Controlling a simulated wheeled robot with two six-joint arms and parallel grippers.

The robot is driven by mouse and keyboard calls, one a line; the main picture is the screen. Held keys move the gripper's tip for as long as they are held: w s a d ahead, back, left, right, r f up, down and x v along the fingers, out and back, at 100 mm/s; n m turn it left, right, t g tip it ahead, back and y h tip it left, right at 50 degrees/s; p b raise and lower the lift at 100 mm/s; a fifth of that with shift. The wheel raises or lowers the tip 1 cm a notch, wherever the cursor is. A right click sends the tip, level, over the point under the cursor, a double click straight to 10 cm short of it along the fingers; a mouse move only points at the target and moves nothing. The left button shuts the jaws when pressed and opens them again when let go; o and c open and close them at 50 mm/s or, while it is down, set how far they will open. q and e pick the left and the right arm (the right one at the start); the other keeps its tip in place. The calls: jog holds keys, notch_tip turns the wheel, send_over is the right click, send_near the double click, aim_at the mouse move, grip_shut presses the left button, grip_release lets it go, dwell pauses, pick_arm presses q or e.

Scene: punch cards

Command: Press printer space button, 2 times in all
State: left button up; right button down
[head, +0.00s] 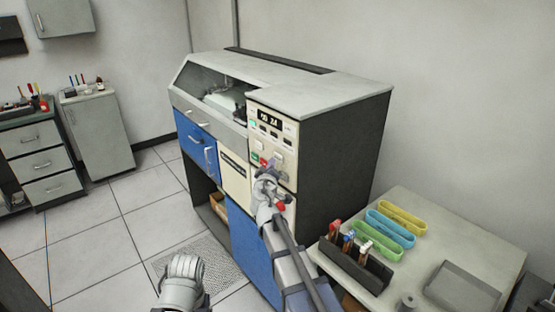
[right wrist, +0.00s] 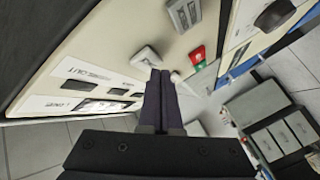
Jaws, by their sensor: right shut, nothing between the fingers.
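The printer is a large grey and blue cabinet (head: 310,90) with a cream control panel (head: 288,128) on its front right corner. In the right wrist view the panel carries a pale square button (right wrist: 145,58), a grey switch (right wrist: 184,14), and a green and red pair (right wrist: 197,56). The labels are too blurred to say which is the space button. My right gripper (head: 271,164) is shut and empty at the lower panel. In the wrist view its fingertips (right wrist: 160,76) are close to the pale button; I cannot tell whether they touch. My left gripper's fingers are not visible.
A side table (head: 455,225) to the right holds a dark rack (head: 352,265) of tools, coloured trays (head: 395,222) and a grey tray (head: 460,288). Floor to the left is clear.

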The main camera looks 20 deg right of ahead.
jog(key=shift+s+a, duration=0.1)
jog(key=shift+a, duration=0.1)
jog(key=a, duration=0.1)
jog(key=s+a, duration=0.1)
jog(key=a, duration=0.2)
jog(key=shift+s+a, duration=0.35)
dwell(0.3)
dwell(2.4)
jog(key=a+n, duration=0.1)
jog(key=n, duration=0.5)
jog(key=a+n+p, duration=0.1)
jog(key=n, duration=0.5)
jog(key=s+a+n+g+p, duration=0.1)
jog(key=n, duration=0.5)
jog(key=shift+s+a+r+n, duration=0.1)
jog(key=shift+a+r+n, duration=0.25)
jog(key=shift+n, duration=0.05)
